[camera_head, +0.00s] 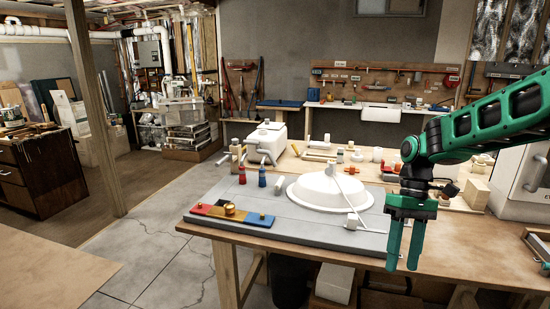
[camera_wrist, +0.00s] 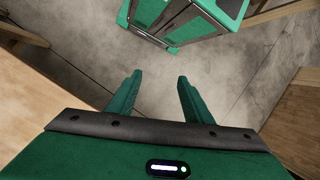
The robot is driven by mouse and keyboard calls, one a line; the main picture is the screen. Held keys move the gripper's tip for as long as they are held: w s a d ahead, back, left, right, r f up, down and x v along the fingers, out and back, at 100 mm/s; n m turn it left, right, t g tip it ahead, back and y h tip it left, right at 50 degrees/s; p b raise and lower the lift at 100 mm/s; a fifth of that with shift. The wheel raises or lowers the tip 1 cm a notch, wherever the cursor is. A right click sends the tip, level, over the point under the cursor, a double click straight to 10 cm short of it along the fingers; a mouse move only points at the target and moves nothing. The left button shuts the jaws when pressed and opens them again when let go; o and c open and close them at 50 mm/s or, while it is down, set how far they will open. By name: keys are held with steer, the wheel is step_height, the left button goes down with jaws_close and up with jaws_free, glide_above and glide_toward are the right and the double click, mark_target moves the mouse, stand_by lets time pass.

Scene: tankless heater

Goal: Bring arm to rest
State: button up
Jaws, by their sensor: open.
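My gripper (camera_head: 404,262) hangs at the right in the head view, fingers pointing down, in front of the workbench's near edge. Its two green fingers are apart with nothing between them. In the wrist view my gripper (camera_wrist: 158,78) is open and empty above the grey concrete floor (camera_wrist: 150,110). My green arm reaches in from the right of the head view. In the wrist view part of my own green body shows at the top.
The wooden workbench (camera_head: 330,257) carries a grey board (camera_head: 240,206) with a white domed basin (camera_head: 322,192), red and blue bottles and coloured blocks. A white appliance (camera_head: 523,182) stands at the right. A wooden surface (camera_head: 50,270) is at lower left. Open concrete floor (camera_head: 150,255) lies between.

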steer(key=s+d+m+t, duration=0.2)
steer(key=s+d+m, duration=0.3)
steer(key=s, duration=0.6)
steer(key=s+d+r+m+t+h, duration=0.1)
steer(key=s+d+m, duration=0.4)
steer(key=s, duration=0.6)
steer(key=shift+s+d+t+h, duration=0.3)
steer(key=shift+s+d+t, duration=0.05)
steer(key=shift+t, duration=0.45)
steer(key=shift+w+f, duration=0.25)
steer(key=shift+w, duration=0.4)
